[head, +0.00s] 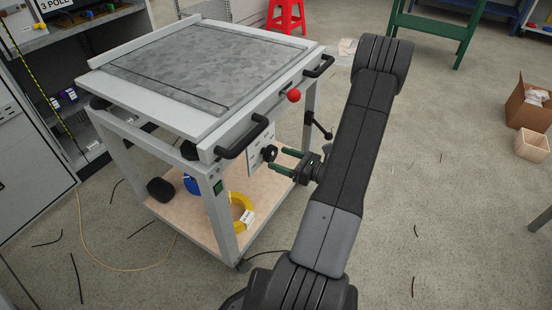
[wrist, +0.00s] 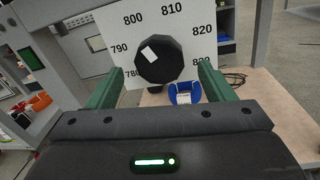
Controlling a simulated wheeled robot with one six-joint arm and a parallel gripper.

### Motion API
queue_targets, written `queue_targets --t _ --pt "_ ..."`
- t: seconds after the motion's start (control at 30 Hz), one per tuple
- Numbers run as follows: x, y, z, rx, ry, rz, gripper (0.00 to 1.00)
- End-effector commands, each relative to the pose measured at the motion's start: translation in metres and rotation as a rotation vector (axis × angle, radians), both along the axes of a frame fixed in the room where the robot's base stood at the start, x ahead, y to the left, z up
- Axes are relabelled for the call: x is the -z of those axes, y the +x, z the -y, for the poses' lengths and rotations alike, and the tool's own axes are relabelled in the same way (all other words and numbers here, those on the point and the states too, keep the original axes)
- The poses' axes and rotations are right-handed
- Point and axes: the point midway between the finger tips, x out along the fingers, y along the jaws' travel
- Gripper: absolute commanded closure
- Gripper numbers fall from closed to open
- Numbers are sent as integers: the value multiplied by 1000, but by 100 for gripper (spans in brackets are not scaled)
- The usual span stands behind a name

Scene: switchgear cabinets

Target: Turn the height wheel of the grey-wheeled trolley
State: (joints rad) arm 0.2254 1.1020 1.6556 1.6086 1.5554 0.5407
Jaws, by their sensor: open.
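The trolley (head: 160,135) has a pale frame, a grey mottled top and a lower wooden shelf. Its height wheel is a dark many-sided knob (wrist: 165,58) with a white mark, in front of a white scale plate (wrist: 112,40) reading about 780 to 820. In the head view the wheel (head: 269,153) sits on the trolley's side below the black handles. My gripper (head: 284,161) has its green fingers apart and pointing at the wheel. In the wrist view the wheel appears between the open fingers (wrist: 158,78); contact cannot be told.
Black handles (head: 244,137) and a red ball knob (head: 294,96) stick out above the wheel. A black lever (head: 319,127) is beside it. A yellow coil (head: 241,212) and a blue coil (wrist: 184,92) lie on the lower shelf. Floor to the right is mostly clear.

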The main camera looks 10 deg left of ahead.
Motion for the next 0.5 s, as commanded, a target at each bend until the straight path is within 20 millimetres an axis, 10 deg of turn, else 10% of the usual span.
queue_targets --t 0.5 --pt "0 8 -26 1 0 1 25"
